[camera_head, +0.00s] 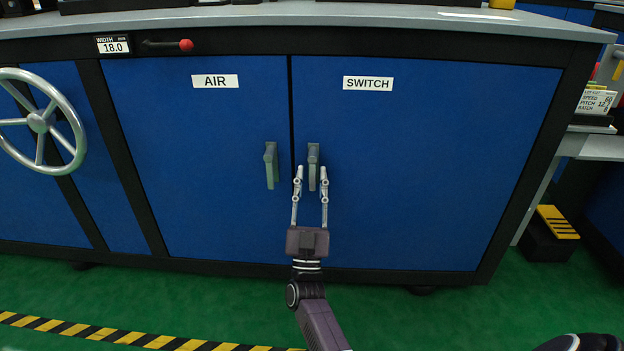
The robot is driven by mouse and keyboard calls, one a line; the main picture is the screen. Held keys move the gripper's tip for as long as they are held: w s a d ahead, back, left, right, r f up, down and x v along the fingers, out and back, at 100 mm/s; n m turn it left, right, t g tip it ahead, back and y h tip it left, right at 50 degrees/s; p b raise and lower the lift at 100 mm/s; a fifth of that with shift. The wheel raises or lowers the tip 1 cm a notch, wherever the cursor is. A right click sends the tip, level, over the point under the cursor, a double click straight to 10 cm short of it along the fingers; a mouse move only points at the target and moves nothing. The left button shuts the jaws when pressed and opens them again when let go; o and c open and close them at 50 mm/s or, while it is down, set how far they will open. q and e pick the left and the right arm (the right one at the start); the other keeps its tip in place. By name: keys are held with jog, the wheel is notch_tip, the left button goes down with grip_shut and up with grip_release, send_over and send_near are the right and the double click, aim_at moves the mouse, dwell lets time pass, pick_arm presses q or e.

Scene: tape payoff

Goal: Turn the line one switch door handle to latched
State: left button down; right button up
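The switch door (430,170) is a blue panel labelled SWITCH at the right of the cabinet. Its grey handle (313,163) sits near the door's left edge and hangs about vertical. My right gripper (311,174) reaches up from below, its two fingers apart, with the lower part of the handle between or just behind the fingertips. I cannot tell whether the fingers touch it. My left gripper is not in view.
The blue AIR door (190,150) stands to the left with a similar hanging handle (270,166) close to my gripper. A handwheel (40,122) and a red-knobbed lever (185,45) are further left. A yellow-topped step (557,222) stands at right.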

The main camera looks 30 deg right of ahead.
jog(key=v, duration=0.7)
jog(key=shift+s+f, duration=0.15)
jog(key=shift+a, duration=0.15)
dwell(0.3)
